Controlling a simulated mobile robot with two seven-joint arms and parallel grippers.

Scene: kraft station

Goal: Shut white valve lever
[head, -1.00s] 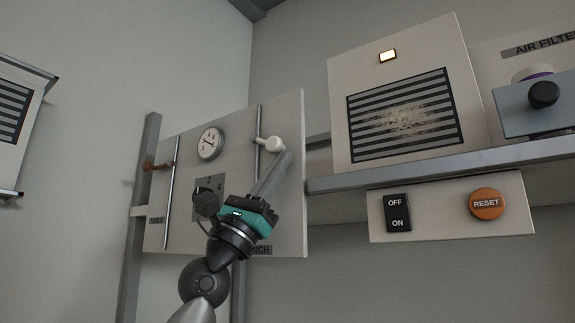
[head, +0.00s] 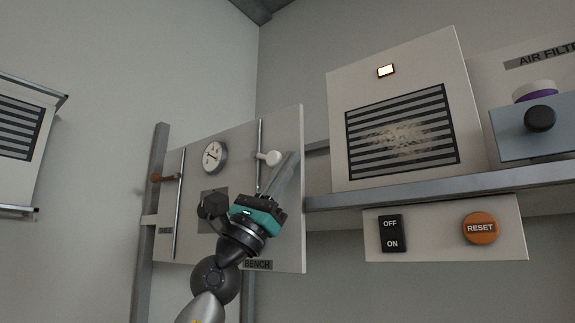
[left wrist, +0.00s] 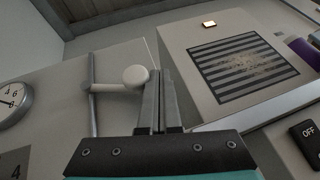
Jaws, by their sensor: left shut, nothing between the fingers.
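The white valve lever (head: 268,158) sticks out sideways from a vertical pipe on the bench panel (head: 284,230), its round knob at the right end. It also shows in the left wrist view (left wrist: 134,77). My left gripper (head: 291,156) is shut and empty, its fingertips close to the right of the knob. In the left wrist view the closed fingers (left wrist: 163,75) reach up beside the knob's right side; I cannot tell whether they touch it. My right gripper is in neither view.
An orange-brown lever (head: 160,177) sits on another pipe at the left, with a gauge (head: 214,156) between. To the right are a grey shelf rail (head: 420,190), a vent panel (head: 402,133), an OFF/ON switch (head: 391,233) and a RESET button (head: 479,228).

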